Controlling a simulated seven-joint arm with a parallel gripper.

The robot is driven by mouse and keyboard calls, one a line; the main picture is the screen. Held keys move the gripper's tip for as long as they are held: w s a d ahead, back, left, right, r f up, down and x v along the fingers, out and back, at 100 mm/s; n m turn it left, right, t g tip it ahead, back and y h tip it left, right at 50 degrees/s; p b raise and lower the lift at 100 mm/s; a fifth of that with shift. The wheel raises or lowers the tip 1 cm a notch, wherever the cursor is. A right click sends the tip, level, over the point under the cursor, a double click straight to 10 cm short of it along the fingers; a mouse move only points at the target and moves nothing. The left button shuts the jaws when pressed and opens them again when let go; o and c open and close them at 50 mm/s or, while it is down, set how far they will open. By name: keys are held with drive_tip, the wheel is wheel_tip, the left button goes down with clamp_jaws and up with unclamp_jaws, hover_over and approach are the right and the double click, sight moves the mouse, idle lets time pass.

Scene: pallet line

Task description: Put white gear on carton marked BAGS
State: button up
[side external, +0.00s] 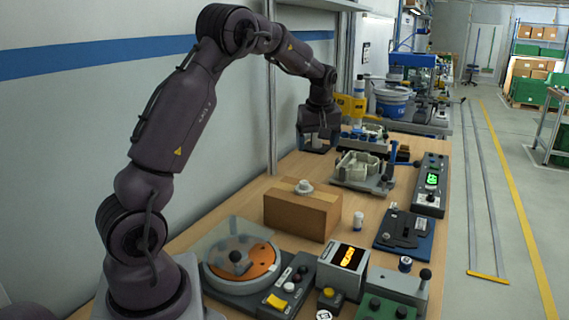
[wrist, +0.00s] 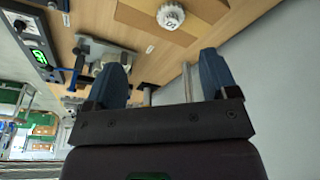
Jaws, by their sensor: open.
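The white gear (side external: 303,187) rests on top of the brown carton (side external: 291,215) in the middle of the bench. In the wrist view the white gear (wrist: 171,16) shows its toothed rim near the top edge, on the carton (wrist: 208,12). No BAGS marking can be read on the carton's visible faces. My gripper (side external: 318,146) is up behind the carton and apart from the gear. In the wrist view its two blue fingers (wrist: 164,62) are spread wide with nothing between them.
A round orange-plated fixture with a clear cover (side external: 240,262) stands in front of the carton. A grey fixture (side external: 357,170) and a control box (side external: 430,185) sit further back. Bare wood surrounds the carton.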

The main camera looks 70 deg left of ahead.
drive_tip(key=s+d+r+m+t+h, duration=0.1)
drive_tip(key=s+d+r+m, duration=0.35)
drive_tip(key=d, duration=0.45)
drive_tip(key=s+d+r+m+t+h, duration=0.1)
drive_tip(key=s+d+r+m+t, duration=0.25)
drive_tip(key=d, duration=0.55)
drive_tip(key=s+d+m, duration=0.8)
drive_tip(key=s+d, duration=0.3)
drive_tip(key=s, duration=0.1)
drive_tip(key=shift+m+h, duration=0.4)
